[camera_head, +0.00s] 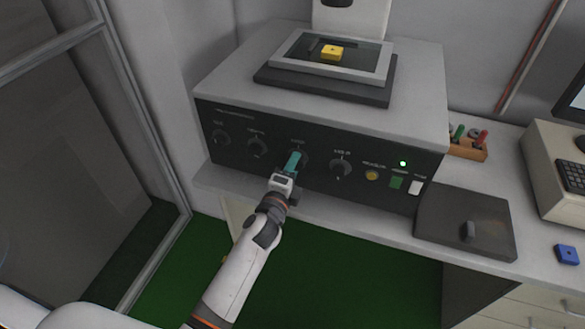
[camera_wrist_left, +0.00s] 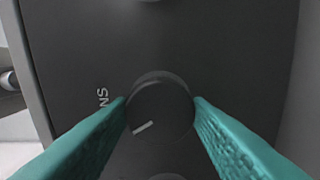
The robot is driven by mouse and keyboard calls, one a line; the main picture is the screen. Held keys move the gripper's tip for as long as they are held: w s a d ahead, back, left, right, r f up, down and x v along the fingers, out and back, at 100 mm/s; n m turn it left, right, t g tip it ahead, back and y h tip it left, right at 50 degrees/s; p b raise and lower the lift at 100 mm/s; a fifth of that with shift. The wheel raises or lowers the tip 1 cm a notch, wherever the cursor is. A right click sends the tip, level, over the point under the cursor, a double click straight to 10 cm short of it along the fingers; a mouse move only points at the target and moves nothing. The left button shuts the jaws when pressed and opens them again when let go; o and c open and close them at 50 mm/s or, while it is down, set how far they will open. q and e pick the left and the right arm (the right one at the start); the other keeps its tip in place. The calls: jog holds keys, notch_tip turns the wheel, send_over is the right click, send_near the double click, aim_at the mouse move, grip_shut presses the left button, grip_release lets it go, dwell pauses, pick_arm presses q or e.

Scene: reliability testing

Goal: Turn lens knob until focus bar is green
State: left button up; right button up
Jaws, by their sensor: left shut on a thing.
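The lens knob (camera_wrist_left: 160,108) is a dark round knob with a pale pointer line, on the dark front panel (camera_head: 235,171) of a grey machine. In the left wrist view its pointer slants toward the lower left, and part of its label, ending in "NS", shows beside it. My left gripper (camera_head: 294,160) reaches the panel from below. Its teal fingers (camera_wrist_left: 160,101) are shut on the knob, one on each side. In the head view the fingers partly cover the knob. I see no focus bar in either view. My right gripper is not in view.
Other knobs (camera_head: 257,147) (camera_head: 341,167) flank the lens knob. To the right are yellow (camera_head: 372,175), green (camera_head: 396,182) and white (camera_head: 416,187) controls and a lit green lamp (camera_head: 403,163). A yellow block (camera_head: 332,52) lies on top. A dark plate (camera_head: 490,240) occupies the counter.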

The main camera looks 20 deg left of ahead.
pick_arm(q)
jog(key=n+p, duration=0.1)
jog(key=n, duration=0.7)
dwell(0.5)
jog(key=shift+f, duration=0.1)
jog(key=o, duration=1)
jog(key=shift+s, duration=0.15)
jog(key=s, duration=0.4)
jog(key=s+b, duration=0.1)
jog(key=s, duration=0.6)
jog(key=shift+s+a+b, duration=0.25)
jog(key=shift+s+b, duration=0.05)
jog(key=shift+s, duration=0.1)
